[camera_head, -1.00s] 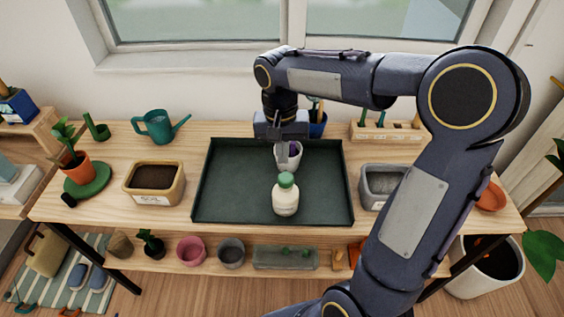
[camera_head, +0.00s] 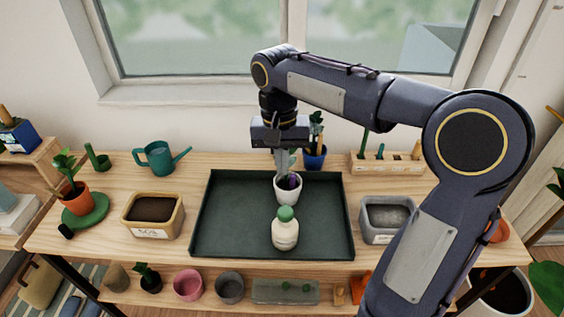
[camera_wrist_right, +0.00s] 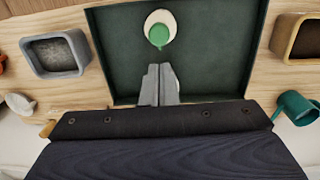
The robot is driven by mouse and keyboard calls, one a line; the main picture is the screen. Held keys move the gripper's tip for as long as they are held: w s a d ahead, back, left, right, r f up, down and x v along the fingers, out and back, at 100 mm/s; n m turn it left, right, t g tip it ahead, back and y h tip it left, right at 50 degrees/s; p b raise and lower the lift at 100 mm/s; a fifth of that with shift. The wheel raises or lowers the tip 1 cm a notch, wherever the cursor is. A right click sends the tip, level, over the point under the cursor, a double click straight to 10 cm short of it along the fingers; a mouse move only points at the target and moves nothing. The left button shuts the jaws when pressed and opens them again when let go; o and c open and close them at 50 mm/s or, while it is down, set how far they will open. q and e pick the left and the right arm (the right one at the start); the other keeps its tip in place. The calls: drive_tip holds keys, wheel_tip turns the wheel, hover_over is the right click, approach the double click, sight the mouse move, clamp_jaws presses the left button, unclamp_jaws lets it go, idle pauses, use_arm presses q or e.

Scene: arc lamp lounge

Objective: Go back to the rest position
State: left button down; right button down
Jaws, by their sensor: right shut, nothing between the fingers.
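My right gripper (camera_head: 283,172) is shut and empty, pointing down over the back of the dark green tray (camera_head: 225,245). A white pot with a purple plant (camera_head: 288,192) stands in the tray just below and behind the fingers; I cannot tell how wide the gap is. A cream bottle with a green cap (camera_head: 285,234) stands upright in the tray, in front of the pot. My left gripper is not in view.
A soil tub (camera_head: 152,215) stands left of the tray, a grey tub (camera_head: 386,215) right. Behind are a teal watering can (camera_head: 160,157), a blue pot (camera_head: 314,158) and a wooden tool rack (camera_head: 395,166). A window (camera_head: 270,35) rises behind the bench.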

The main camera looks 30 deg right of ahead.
idle(0.3)
drive_tip(key=s+a+f+n+t+y, duration=0.2)
drive_tip(key=s+f+t, duration=0.1)
drive_tip(key=s, duration=0.6)
drive_tip(key=s+a+f+n+t+y, duration=0.2)
drive_tip(key=s+a+f+t, duration=0.1)
drive_tip(key=s, duration=0.6)
drive_tip(key=shift+s+f+n, duration=0.2)
drive_tip(key=shift+n, duration=0.2)
